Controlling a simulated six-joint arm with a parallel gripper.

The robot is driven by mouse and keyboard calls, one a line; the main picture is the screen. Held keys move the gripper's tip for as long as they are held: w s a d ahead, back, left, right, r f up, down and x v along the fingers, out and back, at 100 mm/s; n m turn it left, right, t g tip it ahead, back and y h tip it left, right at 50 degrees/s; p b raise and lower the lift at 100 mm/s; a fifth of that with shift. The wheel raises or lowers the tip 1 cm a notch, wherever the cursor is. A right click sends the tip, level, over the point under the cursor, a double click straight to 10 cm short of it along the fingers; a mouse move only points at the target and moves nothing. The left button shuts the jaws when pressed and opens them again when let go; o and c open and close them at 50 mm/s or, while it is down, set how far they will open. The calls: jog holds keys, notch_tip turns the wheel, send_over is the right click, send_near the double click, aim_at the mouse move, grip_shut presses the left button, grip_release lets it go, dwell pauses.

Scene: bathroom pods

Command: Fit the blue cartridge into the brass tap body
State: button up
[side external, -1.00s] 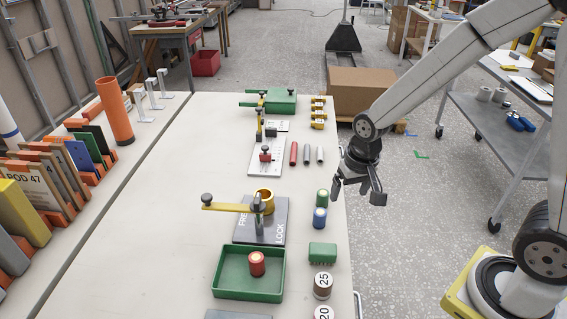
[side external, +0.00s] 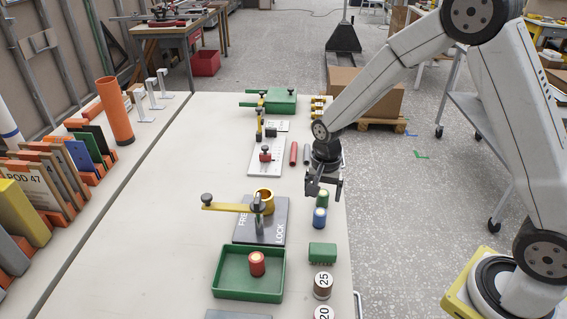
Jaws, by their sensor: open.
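The blue cartridge (side external: 320,218) stands upright near the right edge of the bench, with a pale top. A green cartridge (side external: 322,198) stands just behind it. The brass tap body (side external: 264,196) is a short open cylinder on a grey plate (side external: 272,232) marked FREE and LOCK. A brass lever with a dark knob (side external: 228,207) reaches left from it. A red cartridge (side external: 257,264) stands in a green tray (side external: 219,284). My gripper (side external: 323,192) is open, pointing down, above or just behind the green cartridge. I cannot tell its exact height. It holds nothing.
A green block (side external: 322,251) and round weights marked 25 (side external: 322,286) and 20 stand along the right edge. Behind are a white plate with a red knob (side external: 265,154), small cylinders and a green box (side external: 281,101).

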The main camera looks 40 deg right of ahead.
aim_at(320, 211)
jog(key=shift+f, duration=0.65)
jog(key=shift+f, duration=2.6)
grip_shut()
jog(key=shift+r, duration=0.15)
